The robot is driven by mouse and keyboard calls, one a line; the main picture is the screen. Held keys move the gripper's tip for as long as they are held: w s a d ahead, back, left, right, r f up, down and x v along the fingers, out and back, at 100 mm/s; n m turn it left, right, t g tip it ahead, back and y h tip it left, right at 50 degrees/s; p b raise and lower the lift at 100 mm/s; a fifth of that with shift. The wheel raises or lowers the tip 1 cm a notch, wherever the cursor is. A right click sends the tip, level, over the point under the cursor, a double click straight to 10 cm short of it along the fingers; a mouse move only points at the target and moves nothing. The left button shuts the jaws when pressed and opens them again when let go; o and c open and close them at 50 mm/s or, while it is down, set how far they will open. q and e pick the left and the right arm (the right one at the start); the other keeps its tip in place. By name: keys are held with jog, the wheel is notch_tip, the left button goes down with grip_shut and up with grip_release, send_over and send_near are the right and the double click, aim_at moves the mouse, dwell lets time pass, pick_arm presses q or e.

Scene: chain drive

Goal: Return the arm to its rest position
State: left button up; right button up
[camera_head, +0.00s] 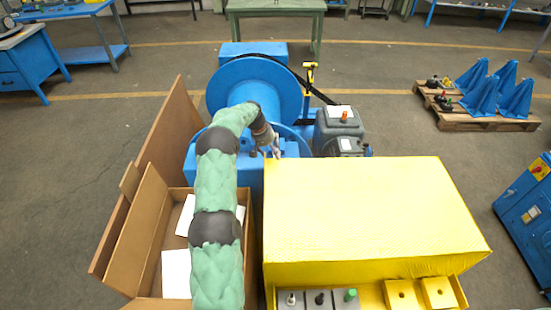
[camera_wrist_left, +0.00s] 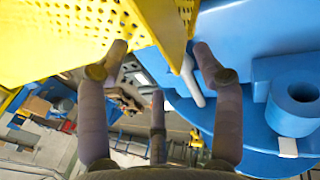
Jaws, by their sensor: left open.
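My left arm, in a green sleeve with dark bands, reaches up the middle of the head view. My left gripper (camera_head: 270,148) is at the blue machine (camera_head: 252,88), just beyond the far left corner of the yellow perforated guard (camera_head: 370,205). In the left wrist view, the gripper (camera_wrist_left: 158,78) has its fingers spread apart, with nothing held between them. The yellow guard (camera_wrist_left: 55,35) fills the upper left there, and the blue machine (camera_wrist_left: 265,40) the right. A pale grey rod (camera_wrist_left: 191,82) shows beside the right finger. I cannot tell whether a finger touches the guard or machine. My right gripper is not in view.
An open cardboard box (camera_head: 130,235) with white sheets stands left of my arm. A grey motor (camera_head: 340,125) sits right of the blue machine. A pallet with blue stands (camera_head: 485,122) is at the far right. A blue cabinet (camera_head: 527,220) stands at the right edge. Floor between is clear.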

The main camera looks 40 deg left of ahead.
pick_arm(q)
jog(key=v, duration=0.5)
